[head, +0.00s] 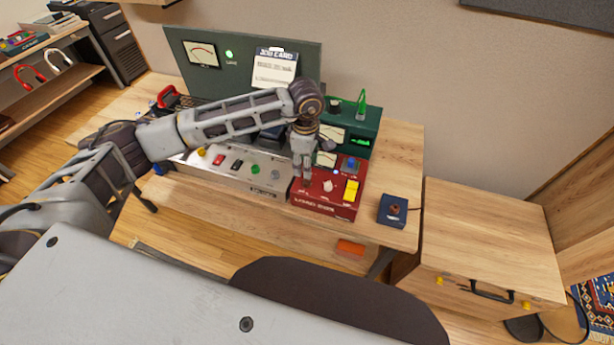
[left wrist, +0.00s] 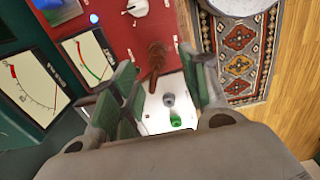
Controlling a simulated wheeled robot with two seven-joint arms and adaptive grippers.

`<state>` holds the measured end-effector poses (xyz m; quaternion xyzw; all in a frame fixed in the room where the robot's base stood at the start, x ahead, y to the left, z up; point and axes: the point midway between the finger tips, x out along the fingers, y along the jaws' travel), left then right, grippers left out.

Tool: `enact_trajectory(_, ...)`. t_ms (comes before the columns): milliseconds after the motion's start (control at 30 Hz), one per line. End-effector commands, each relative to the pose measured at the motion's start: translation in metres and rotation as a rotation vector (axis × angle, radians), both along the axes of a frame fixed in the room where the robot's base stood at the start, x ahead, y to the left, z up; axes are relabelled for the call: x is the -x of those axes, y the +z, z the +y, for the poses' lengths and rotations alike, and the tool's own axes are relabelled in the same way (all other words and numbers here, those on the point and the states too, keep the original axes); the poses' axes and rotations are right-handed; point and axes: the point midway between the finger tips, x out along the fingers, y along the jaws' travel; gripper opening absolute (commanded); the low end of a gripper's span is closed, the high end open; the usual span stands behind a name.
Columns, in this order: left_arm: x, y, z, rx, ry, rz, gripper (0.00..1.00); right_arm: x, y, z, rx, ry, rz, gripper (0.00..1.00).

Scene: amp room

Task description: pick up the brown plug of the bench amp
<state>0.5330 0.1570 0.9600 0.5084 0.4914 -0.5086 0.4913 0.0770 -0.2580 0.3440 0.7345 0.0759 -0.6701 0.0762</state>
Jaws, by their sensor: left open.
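The brown plug (left wrist: 157,58) stands up from the red panel of the bench amp (left wrist: 115,35) in the left wrist view. In the head view the red bench amp (head: 322,208) sits at the bench's front right, and the plug is largely hidden by my gripper. My left gripper (head: 303,186) points down over the amp's left part. In the left wrist view its two green-padded fingers (left wrist: 160,68) are apart, one on each side of the plug, with visible gaps. I cannot tell how far above the panel the tips are.
A silver panel with coloured controls (head: 235,172) lies left of the amp. A green metered unit (head: 357,122) stands behind it. A blue box (head: 392,210) sits to the right.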

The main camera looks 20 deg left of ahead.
Motion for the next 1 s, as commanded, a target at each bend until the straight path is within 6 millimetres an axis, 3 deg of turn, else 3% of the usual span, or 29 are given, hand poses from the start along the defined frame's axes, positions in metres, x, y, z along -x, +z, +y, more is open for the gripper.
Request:
enact_trajectory(367, 0.0, -0.004, 0.0, 0.0, 0.0, 0.001, 0.45, 0.0, 0.002, -0.01, 0.011, 0.0, 0.0, 0.4)
enact_trajectory(800, -0.004, -0.046, -0.003, 0.0, 0.001, 0.001, 0.45, 0.0, 0.015, -0.008, 0.008, -0.001, -0.001, 0.4)
enact_trajectory(1000, -0.004, -0.052, -0.003, 0.0, 0.0, 0.0, 0.45, 0.0, 0.015, -0.002, 0.003, -0.002, -0.001, 0.4)
